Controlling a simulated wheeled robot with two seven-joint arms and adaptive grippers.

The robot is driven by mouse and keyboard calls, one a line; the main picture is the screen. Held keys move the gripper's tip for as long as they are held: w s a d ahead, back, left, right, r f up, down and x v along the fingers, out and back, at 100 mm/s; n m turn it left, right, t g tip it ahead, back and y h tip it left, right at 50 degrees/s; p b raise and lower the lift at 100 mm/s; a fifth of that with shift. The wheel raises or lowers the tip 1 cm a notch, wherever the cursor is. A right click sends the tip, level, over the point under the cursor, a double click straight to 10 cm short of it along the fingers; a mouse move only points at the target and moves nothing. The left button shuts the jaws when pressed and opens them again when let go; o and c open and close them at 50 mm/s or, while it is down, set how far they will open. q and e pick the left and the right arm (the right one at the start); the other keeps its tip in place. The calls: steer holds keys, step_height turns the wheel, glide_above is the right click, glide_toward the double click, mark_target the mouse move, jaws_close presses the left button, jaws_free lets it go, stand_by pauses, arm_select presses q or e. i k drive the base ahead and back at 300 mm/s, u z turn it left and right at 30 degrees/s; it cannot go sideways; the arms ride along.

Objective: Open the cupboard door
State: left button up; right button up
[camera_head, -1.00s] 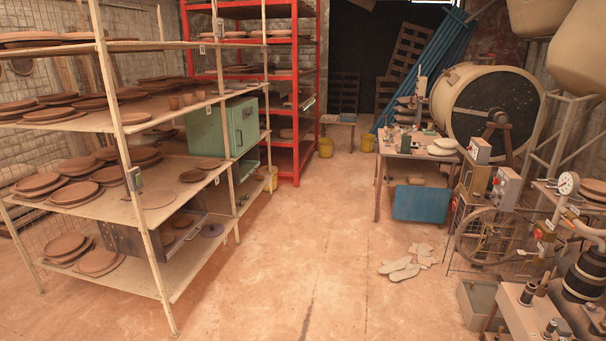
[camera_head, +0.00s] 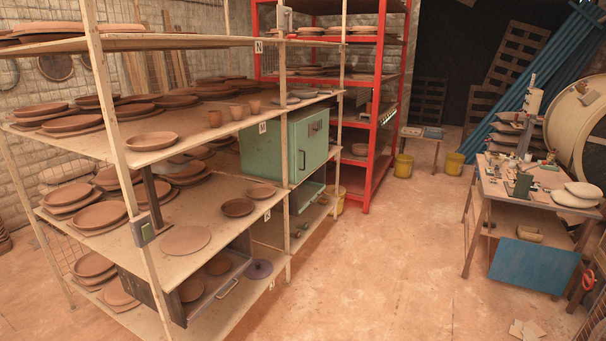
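A green metal cupboard (camera_head: 311,146) sits on the middle level of the wooden shelf rack, facing right. Its front door looks shut and has a small handle on its left side and a dark round fitting near the top. A thin rack post stands close to its front left edge. A second green piece (camera_head: 308,196) shows just below it, partly hidden by the rack, and I cannot tell what it is. Neither of my grippers is in view.
The shelf rack (camera_head: 190,240) holds many clay plates and several cups. A red rack (camera_head: 378,120) stands behind it. A cluttered workbench (camera_head: 530,185) with a blue panel stands at the right. The floor (camera_head: 390,270) between them is clear.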

mark_target(309, 153)
steer(key=i, duration=2.15)
steer(key=z, duration=0.45)
steer(key=i, duration=1.65)
steer(key=z, duration=0.25)
